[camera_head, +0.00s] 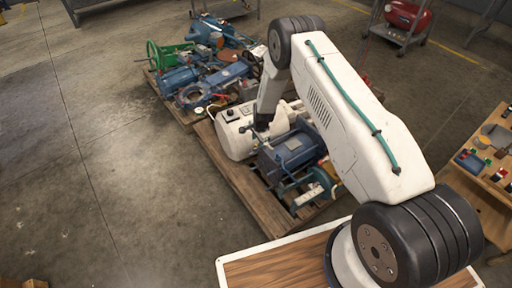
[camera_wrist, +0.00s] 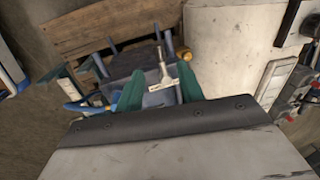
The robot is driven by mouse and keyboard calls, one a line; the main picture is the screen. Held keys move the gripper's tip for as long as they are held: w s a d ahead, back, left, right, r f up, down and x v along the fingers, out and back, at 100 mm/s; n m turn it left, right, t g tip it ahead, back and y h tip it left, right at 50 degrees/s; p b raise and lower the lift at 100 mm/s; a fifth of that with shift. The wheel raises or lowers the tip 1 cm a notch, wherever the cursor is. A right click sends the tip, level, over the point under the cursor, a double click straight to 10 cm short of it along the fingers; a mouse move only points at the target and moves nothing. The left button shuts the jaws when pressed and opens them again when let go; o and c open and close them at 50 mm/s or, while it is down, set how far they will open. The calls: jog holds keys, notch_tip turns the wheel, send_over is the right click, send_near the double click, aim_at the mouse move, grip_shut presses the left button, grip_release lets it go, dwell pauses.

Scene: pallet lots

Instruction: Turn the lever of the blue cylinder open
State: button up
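In the wrist view, my gripper (camera_wrist: 160,90) has two green fingers standing apart, with a gap between them. A pale metal T-shaped piece (camera_wrist: 163,72), which looks like the lever, shows in that gap. I cannot tell whether either finger touches it. A blue-grey body (camera_wrist: 122,66) lies behind the fingers, partly hidden by them; it may be the blue cylinder. In the head view, a blue ribbed cylindrical body (camera_head: 292,150) lies on the near pallet, below my arm. My arm reaches down beside a white tank there; the fingertips and the lever are not clear in that view.
The near wooden pallet (camera_head: 236,176) also carries a white tank (camera_head: 235,133) and other machine parts. Behind it, another pallet holds blue and green machinery (camera_head: 180,80). A bench with small parts (camera_head: 490,165) stands at right. The floor at left is clear.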

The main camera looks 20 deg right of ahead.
aim_at(256, 148)
jog(key=f, duration=0.4)
jog(key=w+f, duration=0.1)
jog(key=f, duration=0.1)
jog(key=shift+a, duration=0.15)
jog(key=shift+c, duration=0.4)
grip_shut()
